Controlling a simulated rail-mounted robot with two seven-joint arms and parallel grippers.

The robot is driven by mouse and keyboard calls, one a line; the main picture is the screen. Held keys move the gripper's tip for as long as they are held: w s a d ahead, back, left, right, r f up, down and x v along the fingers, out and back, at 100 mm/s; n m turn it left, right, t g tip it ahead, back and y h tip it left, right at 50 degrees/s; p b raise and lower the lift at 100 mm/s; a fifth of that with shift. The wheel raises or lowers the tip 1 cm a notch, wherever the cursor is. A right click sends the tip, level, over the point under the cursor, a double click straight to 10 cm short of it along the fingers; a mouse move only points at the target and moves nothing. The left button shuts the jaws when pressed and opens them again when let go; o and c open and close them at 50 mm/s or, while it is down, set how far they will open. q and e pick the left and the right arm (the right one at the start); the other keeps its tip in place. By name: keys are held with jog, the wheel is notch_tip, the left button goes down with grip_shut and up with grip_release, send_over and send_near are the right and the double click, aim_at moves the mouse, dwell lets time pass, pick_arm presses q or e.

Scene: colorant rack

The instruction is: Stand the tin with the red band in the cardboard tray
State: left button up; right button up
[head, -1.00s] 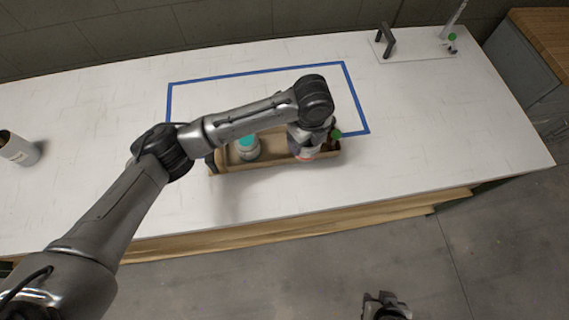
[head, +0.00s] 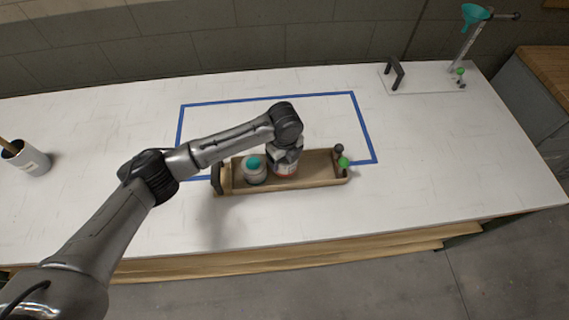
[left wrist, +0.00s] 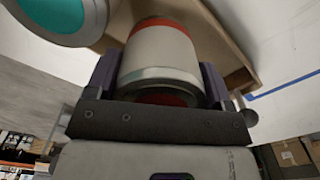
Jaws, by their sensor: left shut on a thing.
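The tin with the red band (head: 286,170) is pale with a red stripe and is held within the cardboard tray's outline. It fills the middle of the left wrist view (left wrist: 162,50), between the fingers. My left gripper (head: 286,153) is shut on it from above. The cardboard tray (head: 310,184) is a long brown box on the white table; its wall also shows behind the tin in the left wrist view (left wrist: 232,42). I cannot tell whether the tin's base touches the tray floor. My right gripper is not in view.
A teal-lidded tin (head: 255,172) stands in the tray, close left of the held tin. The tray's right part is free. A black handle (head: 217,178) is at its left end, green and black knobs (head: 343,162) at its right. Blue tape (head: 268,98) outlines a clear area behind.

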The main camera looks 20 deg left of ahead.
pick_arm(q)
notch_tip(320, 180, down, 4)
jog(key=shift+r, duration=0.25)
jog(key=shift+f, duration=0.25)
jog(key=shift+f, duration=0.1)
jog(key=o, duration=0.8)
notch_tip(320, 180, up, 12)
jog(key=shift+r+p, duration=0.15)
jog(key=shift+p, duration=0.3)
